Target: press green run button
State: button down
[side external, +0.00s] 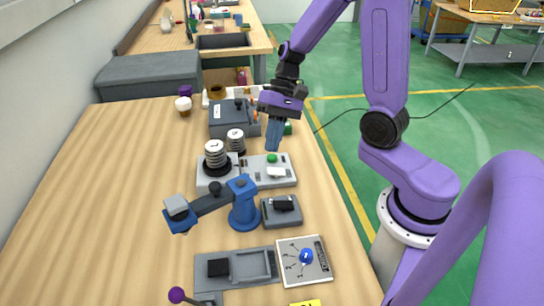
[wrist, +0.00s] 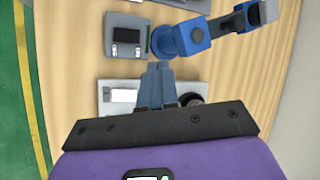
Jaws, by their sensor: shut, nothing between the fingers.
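The green button (side external: 272,158) sits on a light grey control panel (side external: 252,182), just above a white rectangular button (side external: 276,172). My gripper (side external: 272,148) is shut and empty, with its blue-grey fingers pointing down. In the side view its tips appear just above the green button; I cannot tell whether they touch it. In the wrist view my gripper (wrist: 158,68) covers the middle of the panel (wrist: 138,87), with the white button (wrist: 124,95) to its left. The green button is hidden there.
Two ribbed grey-white cylinders (side external: 215,156) stand at the panel's left. A blue small arm model (side external: 243,212) and a grey box (side external: 282,210) are in front. A dark grey box (side external: 230,120) stands behind the panel. The left part of the wooden table (side external: 105,190) is clear.

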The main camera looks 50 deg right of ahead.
jog(key=w+d+f+m+t+y, duration=0.1)
jog(key=w+d+m+t, duration=0.1)
jog(key=w+d+m, duration=0.25)
jog(key=m+t, duration=0.5)
jog(key=m, duration=0.1)
send_over(275, 156)
jog(key=shift+f, duration=0.65)
jog(key=shift+f, duration=4.4)
jog(key=shift+f+g, duration=0.2)
jog(key=shift+g, duration=0.1)
jog(key=shift+f, duration=0.2)
